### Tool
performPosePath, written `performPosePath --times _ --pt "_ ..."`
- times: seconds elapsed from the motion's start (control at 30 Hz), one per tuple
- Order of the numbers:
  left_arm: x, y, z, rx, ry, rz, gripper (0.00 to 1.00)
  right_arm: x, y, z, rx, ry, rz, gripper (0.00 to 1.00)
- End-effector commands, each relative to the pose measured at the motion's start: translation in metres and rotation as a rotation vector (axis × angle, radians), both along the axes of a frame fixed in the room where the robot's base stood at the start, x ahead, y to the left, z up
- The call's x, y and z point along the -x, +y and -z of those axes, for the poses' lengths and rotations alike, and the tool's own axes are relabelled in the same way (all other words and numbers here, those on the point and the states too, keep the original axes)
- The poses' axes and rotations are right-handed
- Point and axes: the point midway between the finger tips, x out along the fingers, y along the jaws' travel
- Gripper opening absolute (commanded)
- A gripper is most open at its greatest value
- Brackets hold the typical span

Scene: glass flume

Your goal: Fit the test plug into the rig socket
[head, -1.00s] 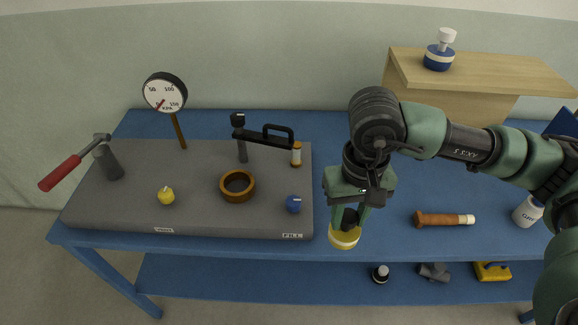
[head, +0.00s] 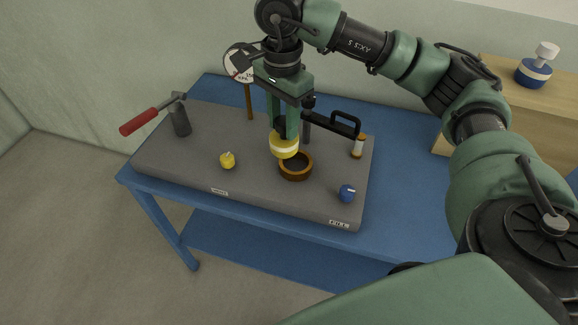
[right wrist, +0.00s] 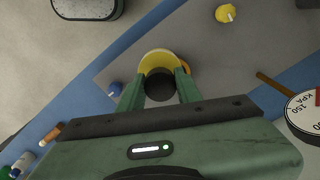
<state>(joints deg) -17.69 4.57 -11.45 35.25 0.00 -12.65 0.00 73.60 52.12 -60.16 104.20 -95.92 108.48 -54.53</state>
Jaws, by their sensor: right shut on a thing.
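The test plug (head: 284,148), yellow with a pale band and a dark knob, is held in my right gripper (head: 285,127). The gripper is shut on the knob. The rig socket (head: 296,173), a brown ring with a dark opening, sits on the grey rig plate. In the head view the plug overlaps the far left rim of the socket and looks above it; the exact gap cannot be told. In the right wrist view the plug (right wrist: 158,58) hides most of the socket, and only an orange sliver shows beside it. My left gripper is not in view.
On the grey plate (head: 200,165) stand a yellow knob (head: 228,160), a blue knob (head: 347,193), a red-handled lever (head: 150,117), a black handle (head: 335,124) and a pressure gauge (head: 240,65). A blue-and-white plug (head: 533,70) stands on a wooden box (head: 500,105).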

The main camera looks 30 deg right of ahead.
Motion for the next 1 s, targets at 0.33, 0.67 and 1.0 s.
performPosePath --times 0.33,0.67,1.0 --pt "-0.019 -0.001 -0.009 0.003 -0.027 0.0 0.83 -0.037 -0.052 -0.055 0.0 0.0 0.823 0.0" --pt "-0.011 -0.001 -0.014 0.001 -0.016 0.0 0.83 -0.037 -0.057 -0.004 0.007 0.007 0.899 0.0" --pt "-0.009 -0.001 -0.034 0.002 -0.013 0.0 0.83 -0.037 -0.056 0.079 0.005 0.005 0.896 0.0"
